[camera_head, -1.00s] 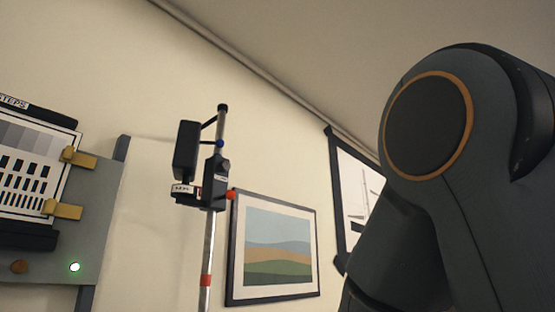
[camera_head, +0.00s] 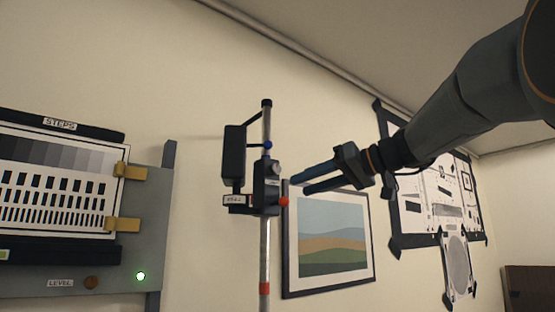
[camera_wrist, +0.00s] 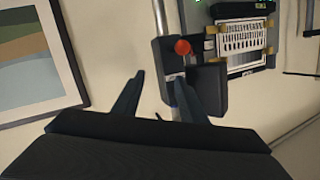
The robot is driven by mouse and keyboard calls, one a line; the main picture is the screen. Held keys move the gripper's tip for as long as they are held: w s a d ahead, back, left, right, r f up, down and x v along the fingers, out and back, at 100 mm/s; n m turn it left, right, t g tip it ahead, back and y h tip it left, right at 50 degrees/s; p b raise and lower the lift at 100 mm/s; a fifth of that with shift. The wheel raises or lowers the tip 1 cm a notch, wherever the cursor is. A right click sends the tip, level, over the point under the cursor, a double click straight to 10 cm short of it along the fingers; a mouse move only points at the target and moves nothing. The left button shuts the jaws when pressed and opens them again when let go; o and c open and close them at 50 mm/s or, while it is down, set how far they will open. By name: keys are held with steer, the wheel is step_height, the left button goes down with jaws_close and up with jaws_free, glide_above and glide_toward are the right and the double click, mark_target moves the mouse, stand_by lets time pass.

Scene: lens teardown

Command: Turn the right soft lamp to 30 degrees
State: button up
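The soft lamp is a dark box head (camera_head: 234,157) on an upright metal pole (camera_head: 265,250). No object is seen between the fingers. In the wrist view my gripper (camera_wrist: 160,80) is open, with the red knob (camera_wrist: 183,47) just beyond the fingertips and the lamp head (camera_wrist: 210,88) behind the right finger. I cannot read the lamp's angle.
A grey stand with a test chart (camera_head: 60,180), brass clips and a lit green lamp (camera_head: 140,276) is at the left. A framed landscape picture (camera_head: 330,240) hangs behind the pole. More charts (camera_head: 435,195) hang on the wall at the right. Open air lies below my arm.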

steer(key=s+a+r+n+y, duration=0.1)
steer(key=s+r+n+y, duration=0.25)
steer(key=r, duration=0.65)
steer(key=p+x, duration=0.4)
steer(key=x, duration=0.3)
steer(key=shift+a+g, duration=0.3)
steer(key=shift+a, duration=0.1)
steer(key=shift+s+f+h, duration=0.1)
steer(key=shift+h, duration=0.15)
jaws_close()
